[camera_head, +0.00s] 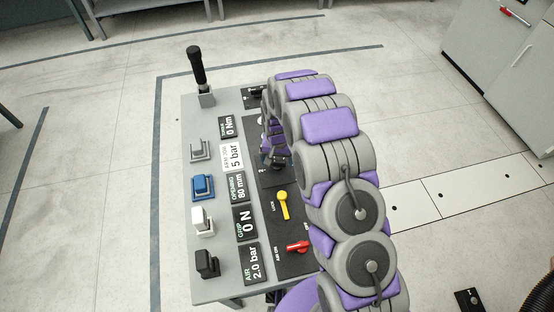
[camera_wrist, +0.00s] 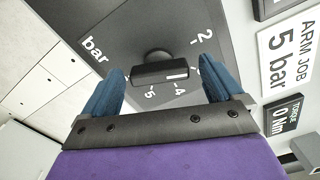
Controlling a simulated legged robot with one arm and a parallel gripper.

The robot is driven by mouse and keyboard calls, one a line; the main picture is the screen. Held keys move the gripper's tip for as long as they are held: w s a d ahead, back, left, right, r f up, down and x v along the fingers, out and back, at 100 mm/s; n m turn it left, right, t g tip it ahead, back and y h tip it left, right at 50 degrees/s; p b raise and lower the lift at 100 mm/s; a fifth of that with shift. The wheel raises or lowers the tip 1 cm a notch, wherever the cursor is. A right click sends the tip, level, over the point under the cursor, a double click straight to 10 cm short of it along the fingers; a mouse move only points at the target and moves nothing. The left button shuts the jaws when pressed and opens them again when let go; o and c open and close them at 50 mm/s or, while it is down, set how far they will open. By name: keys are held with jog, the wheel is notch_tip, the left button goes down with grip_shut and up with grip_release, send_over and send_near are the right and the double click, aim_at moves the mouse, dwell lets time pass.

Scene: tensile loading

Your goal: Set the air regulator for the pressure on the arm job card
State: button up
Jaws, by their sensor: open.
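The arm job card (camera_head: 232,157) is white and reads 5 bar; it also shows in the wrist view (camera_wrist: 287,55). The AIR display (camera_head: 253,263) reads 2.0 bar. In the wrist view the black regulator knob (camera_wrist: 157,71) is a bar handle with a white mark near its right end. Its grey dial (camera_wrist: 130,30) is marked in bar, with 2, 4 and 5 legible. My gripper (camera_wrist: 163,76) is open, its blue fingers on either side of the knob with gaps.
A yellow lever (camera_head: 283,204) and a red lever (camera_head: 297,247) sit on the dark panel beside my arm. White, blue and black blocks line the left side of the console (camera_head: 205,125). A black-handled post (camera_head: 199,68) stands at its far corner. Open floor lies left.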

jog(key=c, duration=1)
jog(key=shift+c, duration=0.2)
